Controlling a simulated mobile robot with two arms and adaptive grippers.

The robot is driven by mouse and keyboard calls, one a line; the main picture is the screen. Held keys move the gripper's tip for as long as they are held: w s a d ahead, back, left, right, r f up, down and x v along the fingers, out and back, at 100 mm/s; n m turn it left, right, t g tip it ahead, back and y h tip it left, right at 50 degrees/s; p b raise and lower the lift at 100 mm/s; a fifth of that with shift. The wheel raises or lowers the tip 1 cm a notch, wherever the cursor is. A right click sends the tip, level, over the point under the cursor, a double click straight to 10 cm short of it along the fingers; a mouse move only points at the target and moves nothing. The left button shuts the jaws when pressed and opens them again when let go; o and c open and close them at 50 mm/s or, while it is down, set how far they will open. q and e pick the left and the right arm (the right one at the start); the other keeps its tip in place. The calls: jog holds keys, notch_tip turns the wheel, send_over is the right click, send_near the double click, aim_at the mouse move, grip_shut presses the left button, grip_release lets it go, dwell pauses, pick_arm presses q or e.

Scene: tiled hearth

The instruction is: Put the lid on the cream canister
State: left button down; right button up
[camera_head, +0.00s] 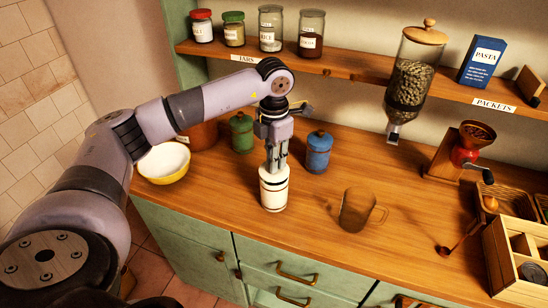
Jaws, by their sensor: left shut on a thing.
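The fingers hide most of the lid, which is at the canister's top. I cannot tell whether it rests fully on the rim. My right gripper is not in view.
A blue canister (318,152) stands close on the right and a green canister (242,132) behind left. A yellow bowl (165,163) is at the left. A brown glass mug (356,211) stands right of the cream canister. A bean dispenser (410,82) hangs at the shelf.

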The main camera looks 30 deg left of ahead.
pick_arm(q)
jog(key=shift+f+b, duration=0.6)
jog(key=shift+f, duration=0.3)
jog(key=c, duration=1.4)
grip_release()
jog(key=shift+c, duration=0.2)
jog(key=shift+r, duration=0.15)
jog(key=shift+r, duration=0.15)
jog(key=shift+r+p, duration=1.4)
jog(key=shift+r, duration=0.45)
jog(key=shift+r, duration=0.15)
